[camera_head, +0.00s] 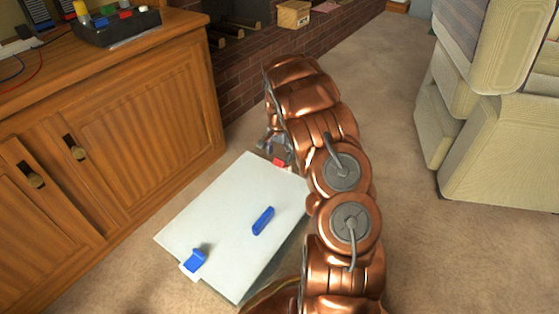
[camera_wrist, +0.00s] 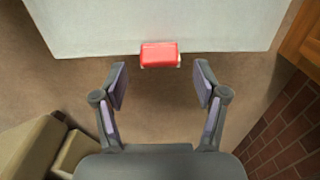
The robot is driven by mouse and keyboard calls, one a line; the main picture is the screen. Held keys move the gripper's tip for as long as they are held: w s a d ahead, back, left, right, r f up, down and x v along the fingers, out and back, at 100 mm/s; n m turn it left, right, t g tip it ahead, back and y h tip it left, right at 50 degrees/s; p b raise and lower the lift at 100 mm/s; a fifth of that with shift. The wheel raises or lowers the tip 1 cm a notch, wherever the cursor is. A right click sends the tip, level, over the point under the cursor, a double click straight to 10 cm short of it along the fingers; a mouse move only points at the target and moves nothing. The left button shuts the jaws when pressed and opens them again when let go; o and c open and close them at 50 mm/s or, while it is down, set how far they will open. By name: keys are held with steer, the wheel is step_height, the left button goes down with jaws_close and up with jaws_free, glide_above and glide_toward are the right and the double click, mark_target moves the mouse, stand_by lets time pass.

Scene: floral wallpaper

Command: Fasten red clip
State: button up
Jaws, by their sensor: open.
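The red clip (camera_wrist: 160,54) sits at the edge of a white board (camera_wrist: 90,25) in the wrist view, with a small pale part showing beneath it. In the head view the red clip (camera_head: 281,162) is at the board's far edge, partly hidden by my arm. My gripper (camera_wrist: 160,84) is open and empty, its two fingers spread either side of the clip's line, with a gap between them and the clip. In the head view my gripper (camera_head: 271,142) is mostly hidden behind my arm, close to the clip.
The white board (camera_head: 215,205) is low above the carpet. One blue clip (camera_head: 194,260) is at its near edge; a blue piece (camera_head: 263,221) lies on its surface. A wooden cabinet (camera_head: 120,120) stands left, a brick hearth (camera_head: 235,75) behind, a sofa (camera_head: 500,150) right. Carpet between is clear.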

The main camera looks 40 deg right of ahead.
mark_target(281, 163)
steer(key=shift+f, duration=1.35)
steer(key=shift+c, duration=0.2)
steer(key=c, duration=1.1)
steer(key=shift+a, duration=0.1)
